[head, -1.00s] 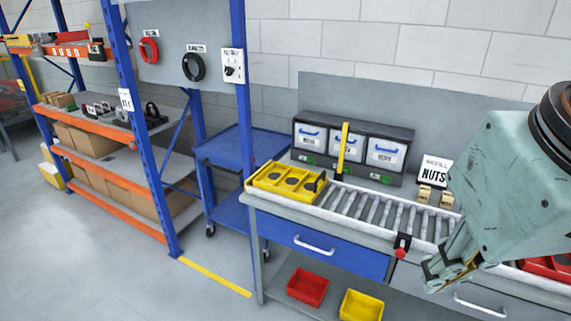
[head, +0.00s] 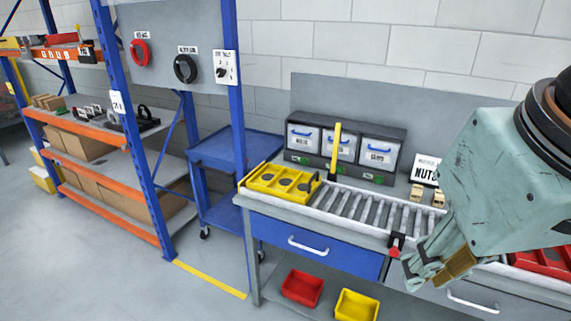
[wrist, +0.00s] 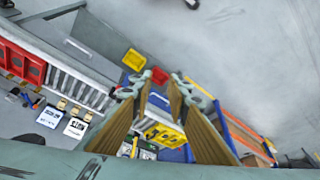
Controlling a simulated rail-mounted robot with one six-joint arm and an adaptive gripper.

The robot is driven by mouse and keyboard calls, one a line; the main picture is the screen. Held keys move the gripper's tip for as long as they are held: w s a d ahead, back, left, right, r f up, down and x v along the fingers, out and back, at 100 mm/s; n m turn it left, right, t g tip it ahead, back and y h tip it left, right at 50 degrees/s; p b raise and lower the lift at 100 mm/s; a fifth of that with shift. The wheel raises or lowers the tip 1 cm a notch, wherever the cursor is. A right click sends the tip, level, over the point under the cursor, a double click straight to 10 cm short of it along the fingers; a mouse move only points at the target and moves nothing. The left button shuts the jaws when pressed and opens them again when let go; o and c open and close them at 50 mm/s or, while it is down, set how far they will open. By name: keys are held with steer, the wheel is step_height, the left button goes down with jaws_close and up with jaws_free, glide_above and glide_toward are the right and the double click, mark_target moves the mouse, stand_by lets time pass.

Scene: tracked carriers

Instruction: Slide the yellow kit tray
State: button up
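The yellow kit tray (head: 281,194) sits at the far left end of the roller conveyor (head: 350,204). A yellow upright bar (head: 335,150) stands behind the conveyor beside the tray.
A red-tipped stop (head: 394,247) is on the conveyor's front rail, near my gripper. Labelled bins (head: 342,146) and a NUTS sign (head: 425,171) stand behind. A red tray (head: 545,262) lies at right. The rollers between tray and stop are clear.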

steer(key=shift+o, duration=0.5)
steer(key=shift+w+r, duration=0.4)
steer(key=shift+w, duration=0.2)
steer(key=w+r+m+p, duration=0.1)
steer(key=w+r+p, duration=0.4)
steer(key=w, duration=1.2)
steer(key=m+g+y+p, duration=0.25)
steer(key=m+p, duration=0.25)
steer(key=p, duration=0.3)
glide_above(314, 176)
steer(key=s+d, duration=0.1)
steer(key=d, duration=0.2)
step_height(314, 176, down, 22)
steer(key=shift+s+a+r+h, duration=0.1)
steer(key=shift+s+a+h, duration=0.1)
steer(key=shift+h, duration=0.15)
steer(key=shift+p+x, duration=0.65)
steer(key=shift+x, duration=6.25)
